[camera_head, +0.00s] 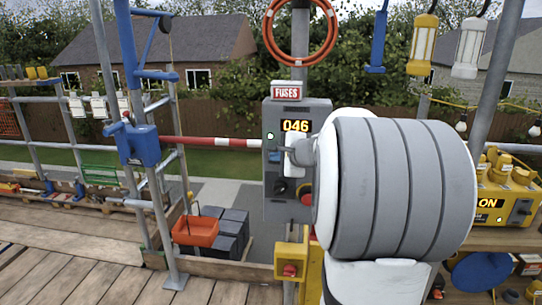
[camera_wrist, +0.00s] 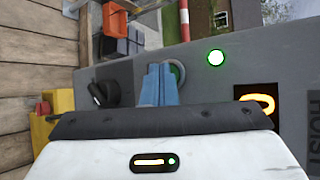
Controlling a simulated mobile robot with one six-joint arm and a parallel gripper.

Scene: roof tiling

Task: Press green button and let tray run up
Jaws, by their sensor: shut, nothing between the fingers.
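The grey control box (camera_head: 283,207) stands on a pole at centre, its display reading 046. It also shows in the wrist view (camera_wrist: 225,75). My gripper (camera_wrist: 160,69) is shut and empty, its blue fingertips at the box's front. The green button (camera_wrist: 178,72) shows partly behind the fingertips; I cannot tell whether they touch it. In the head view my wrist hides much of the box's right side. An orange tray (camera_head: 195,231) sits low left of the box, beside dark stacked tiles (camera_head: 233,222). The tray also shows in the wrist view (camera_wrist: 116,19).
A green lamp (camera_wrist: 216,58) glows on the box. A black knob (camera_wrist: 102,93) sits beside the fingers, and a red button (camera_head: 306,195) lies lower on the box. A yellow box with a red button (camera_head: 290,270) is below. A red-white bar (camera_head: 212,142) extends left.

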